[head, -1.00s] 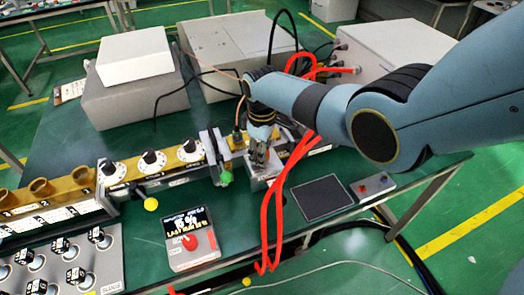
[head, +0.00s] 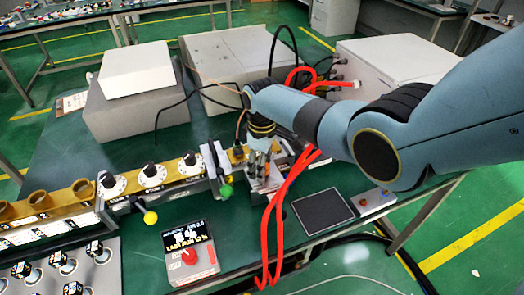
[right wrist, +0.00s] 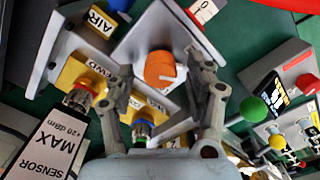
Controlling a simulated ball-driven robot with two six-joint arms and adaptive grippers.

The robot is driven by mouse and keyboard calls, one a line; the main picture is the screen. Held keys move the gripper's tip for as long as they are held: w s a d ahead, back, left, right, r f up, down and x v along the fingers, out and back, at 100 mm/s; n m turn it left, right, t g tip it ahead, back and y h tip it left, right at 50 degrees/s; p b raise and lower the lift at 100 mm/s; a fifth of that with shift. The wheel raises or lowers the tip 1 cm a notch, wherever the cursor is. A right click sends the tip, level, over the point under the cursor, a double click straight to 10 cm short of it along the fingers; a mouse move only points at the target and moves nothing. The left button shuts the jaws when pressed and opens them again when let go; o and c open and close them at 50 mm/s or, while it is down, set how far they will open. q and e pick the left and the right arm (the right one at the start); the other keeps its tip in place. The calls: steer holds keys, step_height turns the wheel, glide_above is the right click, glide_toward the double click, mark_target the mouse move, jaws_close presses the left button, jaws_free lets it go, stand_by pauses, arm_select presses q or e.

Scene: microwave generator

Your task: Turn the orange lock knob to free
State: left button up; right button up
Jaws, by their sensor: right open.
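The orange lock knob (right wrist: 160,70) shows in the right wrist view, round, with a white line on its face. It sits on a grey block (right wrist: 145,32) with a white label reading 0 and 1 at one edge. My right gripper (right wrist: 161,68) is open, with one finger on each side of the knob in the picture. I cannot tell whether the fingers touch it. In the head view my right gripper (head: 262,168) points down over the block and hides the knob. My left gripper is not in view.
A green ball-ended lever (head: 226,191) stands just left of the gripper, with a yellow one (head: 150,217) farther left. Red cables (head: 280,215) hang close on its right. In the wrist view, a sensor body (right wrist: 50,145) and cable connectors crowd the left and lower middle.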

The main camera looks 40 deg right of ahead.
step_height(320, 180, up, 11)
steer(key=shift+r, duration=0.15)
stand_by(0.6)
